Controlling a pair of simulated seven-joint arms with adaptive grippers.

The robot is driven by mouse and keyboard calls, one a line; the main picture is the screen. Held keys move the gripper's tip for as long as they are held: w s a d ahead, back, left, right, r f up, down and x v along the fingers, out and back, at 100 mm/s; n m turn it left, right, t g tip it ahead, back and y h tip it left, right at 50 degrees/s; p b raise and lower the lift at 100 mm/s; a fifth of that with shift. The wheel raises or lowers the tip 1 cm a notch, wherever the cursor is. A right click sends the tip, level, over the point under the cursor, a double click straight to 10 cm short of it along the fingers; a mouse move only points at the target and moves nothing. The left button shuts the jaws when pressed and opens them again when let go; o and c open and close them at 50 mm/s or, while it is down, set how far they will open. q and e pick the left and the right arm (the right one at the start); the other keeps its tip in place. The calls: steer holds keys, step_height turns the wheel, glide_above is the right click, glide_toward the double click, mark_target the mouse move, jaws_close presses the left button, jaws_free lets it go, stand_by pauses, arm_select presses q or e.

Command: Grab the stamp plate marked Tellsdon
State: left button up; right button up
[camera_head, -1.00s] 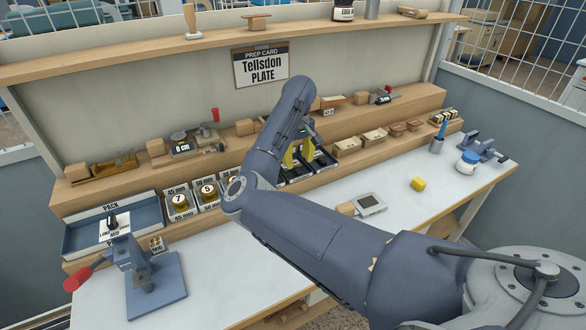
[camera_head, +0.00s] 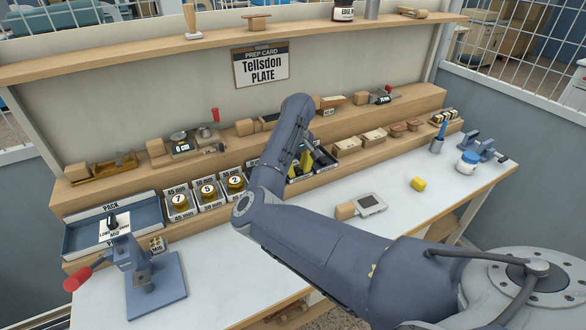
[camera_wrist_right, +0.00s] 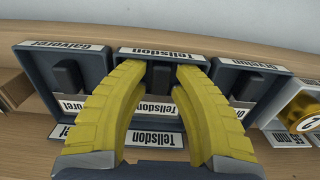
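The Tellsdon stamp plate shows in the right wrist view as a dark upright grip (camera_wrist_right: 162,76) in the middle dark tray, with a white Tellsdon strip (camera_wrist_right: 158,106) below it. Tellsdon labels also mark the tray's back and front. My right gripper (camera_wrist_right: 160,70) is open, its yellow fingers to either side of the dark grip with gaps visible. Whether the tips reach down beside it is unclear. In the head view my right gripper (camera_head: 304,160) is over the dark trays, partly hidden by my arm. My left gripper is not in view.
Neighbouring trays hold similar dark grips: Galvorst (camera_wrist_right: 68,75) on the left and another (camera_wrist_right: 245,88) on the right. Boxes with yellow numbered discs (camera_head: 207,191) stand beside them. A prep card (camera_head: 261,66) reads Tellsdon PLATE. A blue press (camera_head: 139,270) stands at the front left.

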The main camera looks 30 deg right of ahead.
jaws_close()
